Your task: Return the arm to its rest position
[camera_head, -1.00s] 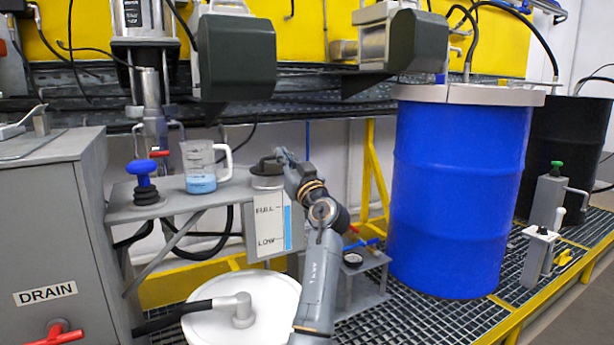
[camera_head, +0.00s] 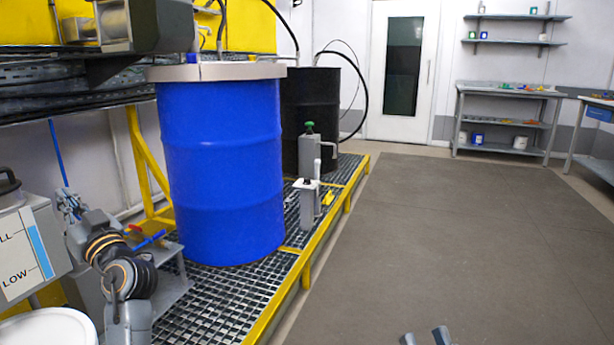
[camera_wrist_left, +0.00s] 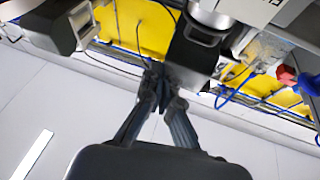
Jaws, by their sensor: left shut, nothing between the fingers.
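My left arm (camera_head: 125,280) comes up from the lower left of the head view, grey with dark and tan rings at the wrist. Its left gripper (camera_head: 85,222) is beside the right side of the gauge box marked LOW, seemingly apart from it. In the left wrist view the left gripper (camera_wrist_left: 164,85) has its dark fingers together with nothing between them. My right gripper (camera_head: 425,337) shows only its two grey fingertips at the bottom edge, spread apart and empty over the floor. The rest of the right arm is out of view.
The gauge box (camera_head: 30,250), a small grey stand (camera_head: 172,285) and a white round lid (camera_head: 50,328) are close to my left arm. A large blue drum (camera_head: 220,170) stands on the grating (camera_head: 205,300). The floor (camera_head: 450,230) at right is clear.

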